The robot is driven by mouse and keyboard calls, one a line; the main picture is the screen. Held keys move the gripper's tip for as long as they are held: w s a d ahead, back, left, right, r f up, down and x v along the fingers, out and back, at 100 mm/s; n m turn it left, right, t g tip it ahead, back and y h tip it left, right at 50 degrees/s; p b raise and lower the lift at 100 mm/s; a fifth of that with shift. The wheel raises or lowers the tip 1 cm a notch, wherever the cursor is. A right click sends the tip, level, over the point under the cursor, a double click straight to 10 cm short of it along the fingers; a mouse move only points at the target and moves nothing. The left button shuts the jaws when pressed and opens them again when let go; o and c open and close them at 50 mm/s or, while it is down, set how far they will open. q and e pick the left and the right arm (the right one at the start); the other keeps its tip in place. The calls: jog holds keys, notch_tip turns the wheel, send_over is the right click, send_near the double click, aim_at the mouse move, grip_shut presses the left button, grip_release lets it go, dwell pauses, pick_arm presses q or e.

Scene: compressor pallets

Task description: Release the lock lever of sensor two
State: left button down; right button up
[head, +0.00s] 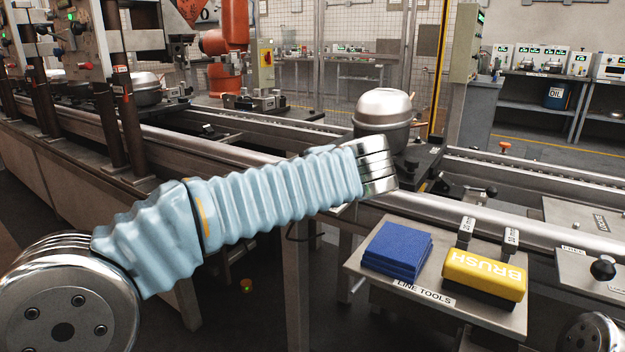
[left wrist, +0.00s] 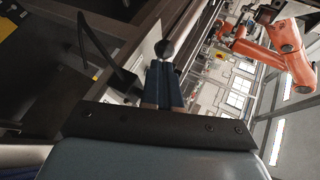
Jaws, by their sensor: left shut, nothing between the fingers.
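My left arm crosses the head view from the left in a pale blue sleeve; its gripper is hidden beyond the metal wrist. In the left wrist view my left gripper (left wrist: 164,66) is shut and empty, its dark blue fingers together. A black ball knob (left wrist: 165,48) shows just past the fingertips; contact cannot be told. In the head view a black ball knob (head: 603,267) stands on a plate at the right, near labels that seem to read LOCK and FREE. A lever with a dark knob (head: 491,192) lies by the rail. Which belongs to sensor two is unclear. My right gripper is out of view.
A silver compressor (head: 382,118) stands on the conveyor (head: 465,212) beyond my left wrist. A LINE TOOLS shelf (head: 374,284) holds blue pads (head: 397,250) and a yellow brush (head: 485,273). An orange robot arm (head: 228,45) stands behind.

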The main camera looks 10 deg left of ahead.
pick_arm(q)
jog(key=shift+x, duration=1.95)
jog(key=shift+a+m+t+h, duration=0.25)
jog(key=shift+m+t+h, duration=0.05)
jog(key=shift+m+h, duration=0.1)
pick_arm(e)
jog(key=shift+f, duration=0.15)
